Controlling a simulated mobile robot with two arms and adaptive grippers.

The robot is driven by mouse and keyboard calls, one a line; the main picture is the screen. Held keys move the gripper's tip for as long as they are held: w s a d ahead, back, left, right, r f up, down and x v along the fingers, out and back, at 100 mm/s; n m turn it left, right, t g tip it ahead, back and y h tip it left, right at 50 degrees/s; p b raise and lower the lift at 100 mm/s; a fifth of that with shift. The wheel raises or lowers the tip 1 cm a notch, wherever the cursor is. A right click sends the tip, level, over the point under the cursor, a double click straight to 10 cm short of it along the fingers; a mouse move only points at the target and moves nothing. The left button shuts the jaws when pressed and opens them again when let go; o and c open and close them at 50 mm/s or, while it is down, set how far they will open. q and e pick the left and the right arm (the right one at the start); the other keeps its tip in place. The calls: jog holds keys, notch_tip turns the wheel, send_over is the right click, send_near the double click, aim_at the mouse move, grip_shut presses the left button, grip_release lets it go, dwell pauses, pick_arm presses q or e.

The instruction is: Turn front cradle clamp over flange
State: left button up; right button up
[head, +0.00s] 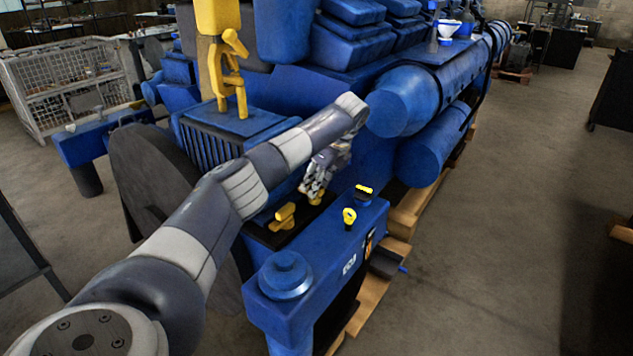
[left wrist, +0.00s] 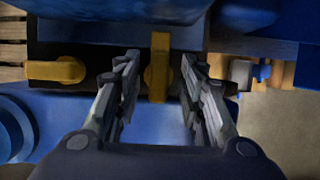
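Two yellow clamps show on the dark cradle of the blue engine. One yellow clamp (left wrist: 158,68) stands upright in the picture between the open fingers of my left gripper (left wrist: 158,88) in the left wrist view. In the head view, this clamp (head: 317,198) is partly hidden under my left gripper (head: 314,190). The other yellow clamp (left wrist: 57,71) lies crosswise to the left in the left wrist view and also shows in the head view (head: 284,216). I cannot tell whether the fingers touch the clamp between them. My right gripper is not in view.
A blue beam (head: 325,248) with a round blue cap (head: 286,276), a yellow knob (head: 349,217) and a black-and-yellow part (head: 363,192) stands just in front. Large blue cylinders (head: 435,145) extend behind the gripper.

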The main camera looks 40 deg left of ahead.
pick_arm(q)
jog(key=v, duration=1.2)
